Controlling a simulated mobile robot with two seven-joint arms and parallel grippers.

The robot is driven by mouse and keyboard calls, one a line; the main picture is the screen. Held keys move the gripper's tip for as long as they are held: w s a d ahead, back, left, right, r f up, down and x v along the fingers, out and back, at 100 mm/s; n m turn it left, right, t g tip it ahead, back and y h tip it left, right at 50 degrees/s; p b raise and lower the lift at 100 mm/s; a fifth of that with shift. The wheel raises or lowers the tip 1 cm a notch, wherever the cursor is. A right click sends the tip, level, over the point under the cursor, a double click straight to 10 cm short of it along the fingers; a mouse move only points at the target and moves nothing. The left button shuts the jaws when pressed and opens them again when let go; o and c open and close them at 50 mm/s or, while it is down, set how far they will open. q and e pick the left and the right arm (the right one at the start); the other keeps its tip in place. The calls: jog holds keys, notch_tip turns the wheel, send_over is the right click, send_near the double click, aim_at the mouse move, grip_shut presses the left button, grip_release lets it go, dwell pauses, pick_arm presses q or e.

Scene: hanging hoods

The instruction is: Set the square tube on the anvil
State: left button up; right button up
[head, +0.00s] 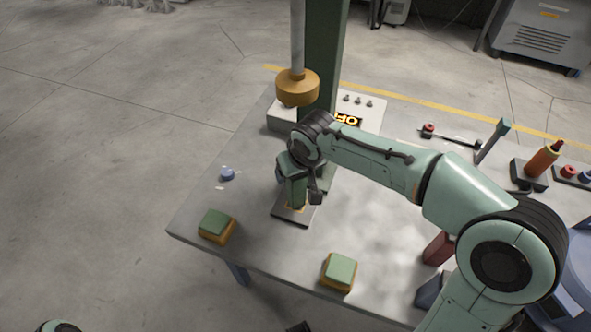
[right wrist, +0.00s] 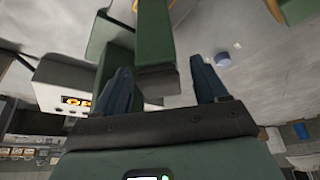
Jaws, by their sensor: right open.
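My right gripper (head: 293,190) points down over the middle of the table; the arm and hand partly hide what is under it. In the right wrist view its two blue fingers (right wrist: 163,88) are open and apart. A green square-sided bar, apparently the square tube (right wrist: 155,40), shows between them with an orange band near its end. I cannot tell whether a finger touches it. In the head view, a dark plate with a yellow patch, apparently the anvil (head: 288,218), lies directly below the gripper. Contact between tube and plate is hidden. My left gripper is not visible.
An orange cylinder (head: 297,88) hangs on a rod beside a green column (head: 326,50). A box with an OFF sign (head: 349,119) stands behind. Green-topped orange blocks (head: 216,226) (head: 340,271) sit at the front edge. A blue knob (head: 227,174) is left. Tools crowd the right.

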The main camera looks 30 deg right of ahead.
jog(key=p+v, duration=0.1)
jog(key=v, duration=1)
